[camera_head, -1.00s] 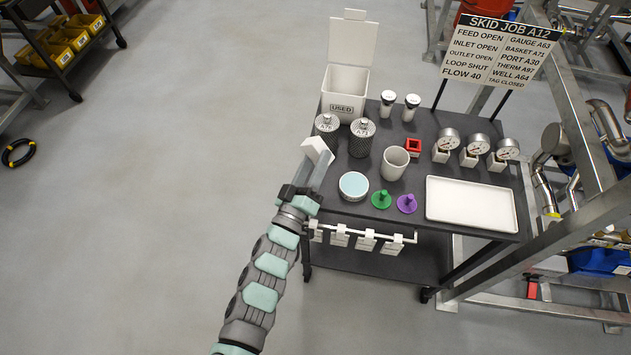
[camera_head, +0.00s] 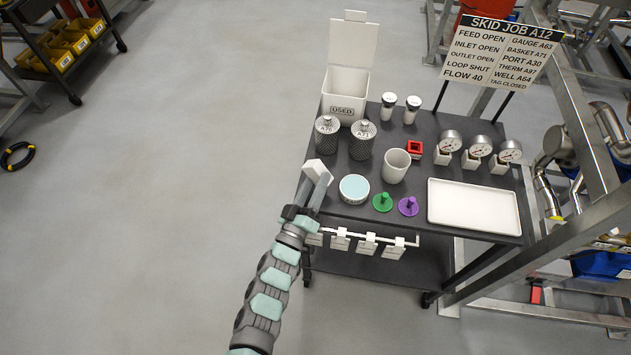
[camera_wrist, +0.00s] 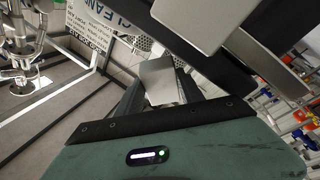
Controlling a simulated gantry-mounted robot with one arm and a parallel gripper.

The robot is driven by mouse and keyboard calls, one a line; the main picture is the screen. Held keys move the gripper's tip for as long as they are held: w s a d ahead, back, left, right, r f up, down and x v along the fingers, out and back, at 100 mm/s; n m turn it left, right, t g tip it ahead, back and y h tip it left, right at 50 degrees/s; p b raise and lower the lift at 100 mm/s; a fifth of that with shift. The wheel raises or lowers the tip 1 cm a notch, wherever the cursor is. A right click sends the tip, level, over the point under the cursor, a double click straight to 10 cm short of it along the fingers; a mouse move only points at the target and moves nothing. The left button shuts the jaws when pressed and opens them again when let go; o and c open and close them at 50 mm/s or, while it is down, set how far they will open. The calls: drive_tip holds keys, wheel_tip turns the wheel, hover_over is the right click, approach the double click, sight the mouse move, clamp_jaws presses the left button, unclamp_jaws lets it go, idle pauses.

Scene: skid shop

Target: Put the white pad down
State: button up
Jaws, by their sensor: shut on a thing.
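The white pad (camera_head: 317,169) is a small pale block at the tip of my gripper (camera_head: 313,181), near the left edge of the dark cart top (camera_head: 345,212). My gripper is shut on it. The pad is beside the round tub with a pale blue lid (camera_head: 354,187) and in front of the mesh baskets. I cannot tell whether it touches the cart top. In the wrist view a light grey-white surface (camera_wrist: 160,82) shows between the fingers; much around it is hidden by the gripper.
Mesh baskets (camera_head: 327,135), an open white USED bin (camera_head: 346,92), a white cup (camera_head: 396,166), green (camera_head: 382,202) and purple (camera_head: 408,206) plugs, gauges (camera_head: 479,147) and an empty white tray (camera_head: 473,207) stand on the cart. White tags hang on its front rail (camera_head: 367,241).

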drive_tip(key=shift+f, duration=0.5)
drive_tip(key=o, duration=1.2)
drive_tip(key=shift+r, duration=0.5)
drive_tip(key=shift+s+a+p, duration=0.25)
drive_tip(key=shift+s+p, duration=0.05)
drive_tip(key=p+v, duration=0.1)
drive_tip(key=v, duration=1)
drive_tip(key=shift+s, duration=0.15)
